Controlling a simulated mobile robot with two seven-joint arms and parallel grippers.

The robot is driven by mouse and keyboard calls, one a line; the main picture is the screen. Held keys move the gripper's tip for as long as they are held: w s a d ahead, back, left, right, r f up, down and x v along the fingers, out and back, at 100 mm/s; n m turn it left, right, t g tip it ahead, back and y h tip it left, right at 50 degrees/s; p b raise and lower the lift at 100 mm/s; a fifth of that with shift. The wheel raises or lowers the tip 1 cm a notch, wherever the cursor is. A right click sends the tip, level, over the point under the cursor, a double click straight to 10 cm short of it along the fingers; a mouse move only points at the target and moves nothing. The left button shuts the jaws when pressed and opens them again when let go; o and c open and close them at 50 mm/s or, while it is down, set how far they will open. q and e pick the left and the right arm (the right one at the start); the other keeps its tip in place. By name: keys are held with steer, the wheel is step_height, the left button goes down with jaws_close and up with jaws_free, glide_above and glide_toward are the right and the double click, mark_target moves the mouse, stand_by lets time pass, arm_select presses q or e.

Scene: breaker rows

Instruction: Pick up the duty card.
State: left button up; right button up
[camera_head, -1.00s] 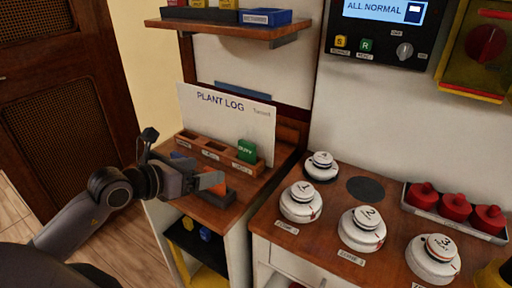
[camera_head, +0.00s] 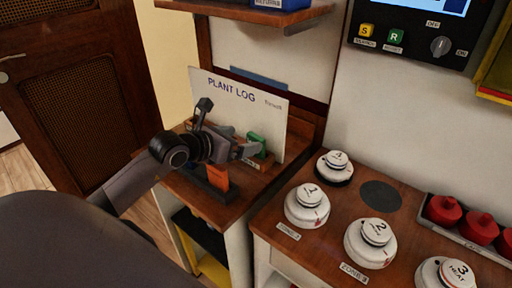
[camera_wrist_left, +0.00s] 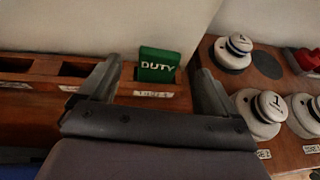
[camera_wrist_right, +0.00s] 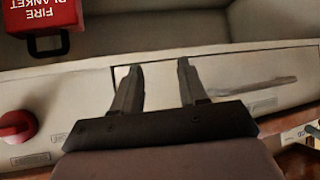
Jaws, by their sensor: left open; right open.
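The green duty card (camera_head: 256,142) stands upright in the right-hand slot of a wooden slotted holder (camera_head: 266,163) in front of the plant log board. It also shows in the left wrist view (camera_wrist_left: 158,65), with "DUTY" on its face, between and beyond the two fingers. My left gripper (camera_wrist_left: 156,82) is open and empty, pointing at the card. In the head view my left gripper (camera_head: 250,150) is right by the card and partly covers the holder. My right gripper (camera_wrist_right: 160,75) is open and empty in the right wrist view, away from the card.
A plant log board (camera_head: 236,105) stands behind the holder. An orange item (camera_head: 218,177) stands on the wooden desk in front. White detectors (camera_head: 307,206) stand on the counter to the right. A red fire blanket case (camera_wrist_right: 42,15) is near my right gripper.

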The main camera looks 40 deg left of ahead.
mark_target(254, 138)
arm_select(q)
steer(key=shift+x, duration=3.1)
steer(key=c, duration=1.1)
